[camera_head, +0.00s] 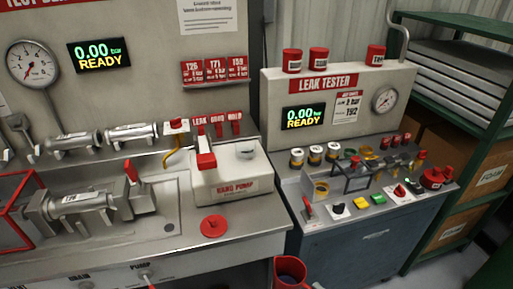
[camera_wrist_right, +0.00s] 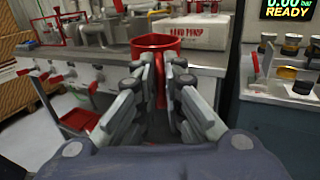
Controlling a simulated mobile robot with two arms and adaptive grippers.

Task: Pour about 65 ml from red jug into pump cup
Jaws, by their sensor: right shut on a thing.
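The red jug (camera_head: 289,270) shows at the bottom edge of the head view, upright, its open rim up and its lower part cut off. In the right wrist view the jug (camera_wrist_right: 157,42) is directly ahead, and my right gripper (camera_wrist_right: 159,68) is shut on its vertical handle. The white hand pump (camera_head: 232,178) sits on the left bench, beyond and left of the jug. A small grey round fitting (camera_head: 246,153) is on the pump's top; I cannot tell whether it is the open cup. The liquid level in the jug is not clear. My left gripper is not in view.
A red disc (camera_head: 214,226) lies on the bench in front of the pump. The pump's red lever (camera_head: 206,150) stands up at its left. The leak tester (camera_head: 338,105) and its cluttered blue cabinet (camera_head: 350,240) stand to the right. A gap separates bench and cabinet.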

